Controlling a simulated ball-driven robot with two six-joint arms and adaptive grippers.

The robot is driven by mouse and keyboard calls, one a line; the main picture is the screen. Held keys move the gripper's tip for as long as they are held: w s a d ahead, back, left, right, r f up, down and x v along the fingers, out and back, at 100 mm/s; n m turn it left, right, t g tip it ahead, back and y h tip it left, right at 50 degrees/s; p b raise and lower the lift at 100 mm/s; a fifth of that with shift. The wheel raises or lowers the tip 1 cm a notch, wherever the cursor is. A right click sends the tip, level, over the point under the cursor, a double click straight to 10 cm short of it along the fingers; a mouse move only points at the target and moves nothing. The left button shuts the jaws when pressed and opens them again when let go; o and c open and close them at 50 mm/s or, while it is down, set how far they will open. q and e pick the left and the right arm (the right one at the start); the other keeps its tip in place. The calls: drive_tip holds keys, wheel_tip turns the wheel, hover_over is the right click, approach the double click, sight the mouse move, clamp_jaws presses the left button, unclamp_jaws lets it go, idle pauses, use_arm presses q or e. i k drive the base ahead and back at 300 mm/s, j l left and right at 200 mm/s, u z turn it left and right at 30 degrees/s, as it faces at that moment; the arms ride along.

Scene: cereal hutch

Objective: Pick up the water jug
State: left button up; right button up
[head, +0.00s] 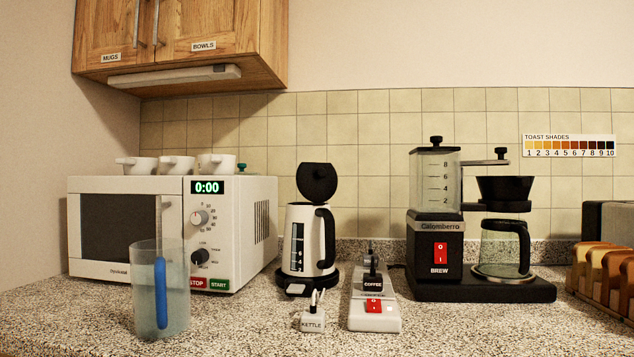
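The water jug (174,297) stands upright on the speckled counter at the front left, in front of the microwave. It is clear, with a blue vertical handle (160,293) facing me. Bluish water appears to fill its lower part. Neither of my grippers shows in the head view, and nothing is touching the jug.
The white microwave (120,228) stands behind the jug, with several white mugs (216,163) on top. A white kettle (299,240) with its lid raised, a power strip (373,312), a coffee maker (435,262) and a toast rack (609,275) line the counter. The counter (240,325) right of the jug is clear.

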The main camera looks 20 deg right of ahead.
sight(160, 275)
drive_tip(key=i+j, duration=0.1)
drive_tip(key=j, duration=0.45)
drive_tip(key=i+j+z, duration=0.1)
drive_tip(key=j+z, duration=1)
drive_tip(key=z, duration=0.5)
drive_tip(key=i+j, duration=0.05)
drive_tip(key=j, duration=0.05)
